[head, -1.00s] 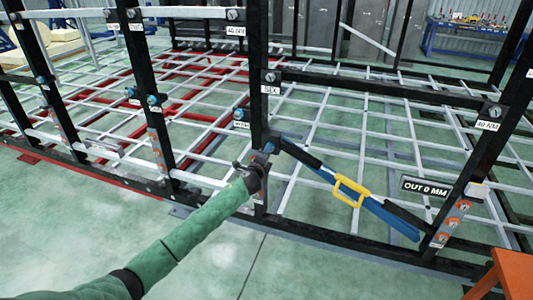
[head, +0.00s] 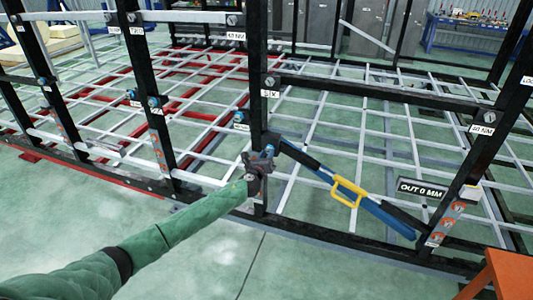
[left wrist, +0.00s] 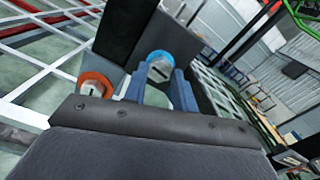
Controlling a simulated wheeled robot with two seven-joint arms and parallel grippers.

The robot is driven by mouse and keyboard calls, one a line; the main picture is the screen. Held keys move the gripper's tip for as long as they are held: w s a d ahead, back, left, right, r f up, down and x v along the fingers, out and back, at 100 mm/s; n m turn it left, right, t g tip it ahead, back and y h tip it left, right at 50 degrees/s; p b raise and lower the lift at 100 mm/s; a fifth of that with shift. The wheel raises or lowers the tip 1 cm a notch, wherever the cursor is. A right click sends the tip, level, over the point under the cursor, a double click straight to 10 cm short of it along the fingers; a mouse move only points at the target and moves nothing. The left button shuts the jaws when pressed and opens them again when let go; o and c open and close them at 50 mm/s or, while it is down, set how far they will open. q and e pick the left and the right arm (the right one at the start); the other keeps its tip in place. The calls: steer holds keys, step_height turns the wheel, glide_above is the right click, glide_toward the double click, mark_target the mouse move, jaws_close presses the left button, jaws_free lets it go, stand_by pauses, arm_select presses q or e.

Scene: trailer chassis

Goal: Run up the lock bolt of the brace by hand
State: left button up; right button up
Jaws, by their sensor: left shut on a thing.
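The brace (head: 376,208) is a long blue bar with a yellow handle (head: 348,190) and dark end sections. It slopes down to the right between two black posts. My left gripper (head: 264,158) is at its upper left end, by the left post. In the left wrist view, the two blue-grey fingers (left wrist: 165,84) are shut on a blue-headed bolt (left wrist: 160,64), which I take for the lock bolt. The fingers partly hide it. An orange-headed bolt (left wrist: 97,80) sits to its left, apart from the fingers. My right gripper is not in view.
A sign reading "OUT 0 MM" (head: 422,189) is near the brace's lower end. The right post carries a plate with orange round marks (head: 446,222). An orange surface (head: 508,276) is at bottom right. Open floor lies in front of the black frame.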

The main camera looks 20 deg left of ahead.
arm_select(q)
steer(key=shift+s+d+f+m+p, duration=0.1)
steer(key=shift+m+p, duration=1.3)
steer(key=shift+m, duration=1.1)
steer(key=shift+f+m+p, duration=0.1)
steer(key=shift+m+p, duration=1.25)
steer(key=shift+m, duration=1.15)
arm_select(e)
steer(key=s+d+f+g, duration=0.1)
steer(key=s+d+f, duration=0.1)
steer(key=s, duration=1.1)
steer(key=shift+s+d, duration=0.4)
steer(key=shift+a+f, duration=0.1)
arm_select(q)
steer(key=o, duration=1)
steer(key=shift+r, duration=0.15)
steer(key=shift+s, duration=0.1)
